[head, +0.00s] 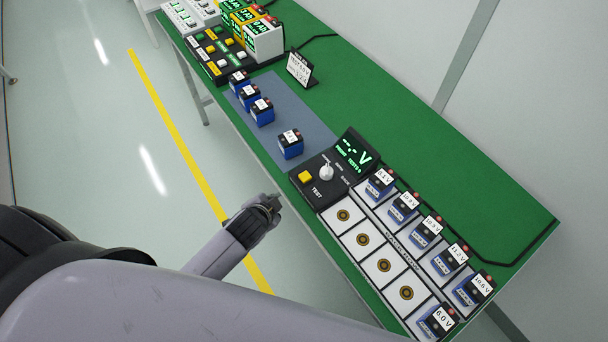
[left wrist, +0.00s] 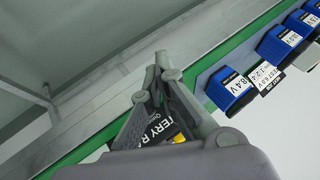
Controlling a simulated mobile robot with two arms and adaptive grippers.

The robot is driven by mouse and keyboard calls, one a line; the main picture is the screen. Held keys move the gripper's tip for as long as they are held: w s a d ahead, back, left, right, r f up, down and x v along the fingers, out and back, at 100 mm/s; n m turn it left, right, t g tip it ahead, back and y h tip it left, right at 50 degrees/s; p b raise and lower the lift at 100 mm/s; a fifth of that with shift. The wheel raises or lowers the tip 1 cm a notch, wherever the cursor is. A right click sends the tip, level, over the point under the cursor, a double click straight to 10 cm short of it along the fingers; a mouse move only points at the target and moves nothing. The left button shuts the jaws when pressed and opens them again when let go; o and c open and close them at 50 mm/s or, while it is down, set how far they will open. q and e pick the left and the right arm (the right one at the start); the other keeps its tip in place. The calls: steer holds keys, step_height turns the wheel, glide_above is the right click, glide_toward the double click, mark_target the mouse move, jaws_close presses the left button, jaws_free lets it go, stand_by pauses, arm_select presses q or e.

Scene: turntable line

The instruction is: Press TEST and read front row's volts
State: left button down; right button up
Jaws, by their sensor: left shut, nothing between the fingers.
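A black tester (head: 330,195) on the green table has a yellow TEST button (head: 305,177), a pale knob (head: 326,172) and a raised display (head: 356,150). The display shows green dashes and a V, with no number. The near row of the white rack (head: 352,229) has several empty round pads and one blue battery (head: 437,321) tagged 6.0 V at its bottom end. My left gripper (head: 274,200) is shut and empty, at the table's near side, below and left of the TEST button and apart from it. Its closed fingers show in the left wrist view (left wrist: 162,60). My right gripper is not in view.
Several tagged blue batteries (head: 427,231) fill the rack's far row. More blue batteries (head: 290,144) stand on a grey-blue mat (head: 318,132) beyond the tester. A small sign (head: 299,68) and another button panel (head: 220,57) stand farther up.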

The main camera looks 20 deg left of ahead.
arm_select(q)
steer(key=w+r+m+t, duration=0.1)
steer(key=w+r, duration=0.1)
steer(key=w+d+r+m+t, duration=0.1)
steer(key=w+r+m, duration=0.1)
steer(key=r, duration=0.1)
steer(key=w+r+m+t, duration=0.1)
steer(key=w+r, duration=0.1)
steer(key=w, duration=0.1)
steer(key=shift+d+r, duration=0.2)
steer(key=shift+r, duration=0.2)
steer(key=w+d+r+m+t+h+p, duration=0.1)
steer(key=w+d+r+m+h, duration=0.1)
steer(key=d+r+m+h, duration=0.85)
steer(key=w+d+r+m+t+h, duration=0.1)
steer(key=w+d+r+m+h, duration=0.2)
steer(key=r+m, duration=0.9)
steer(key=s+a+f+m+g+y, duration=0.2)
steer(key=a+f+m+g, duration=0.2)
steer(key=m, duration=0.7)
steer(key=s+a+f+m+g+y, duration=0.2)
steer(key=s+a+f+m+g, duration=0.1)
steer(key=f+m, duration=0.5)
steer(key=a+m+g, duration=0.1)
steer(key=m+g, duration=0.1)
steer(key=m, duration=0.1)
steer(key=shift+a+f+y+p, duration=0.15)
steer(key=shift+f+y+p, duration=0.15)
steer(key=shift+y, duration=0.05)
steer(key=shift+m, duration=0.25)
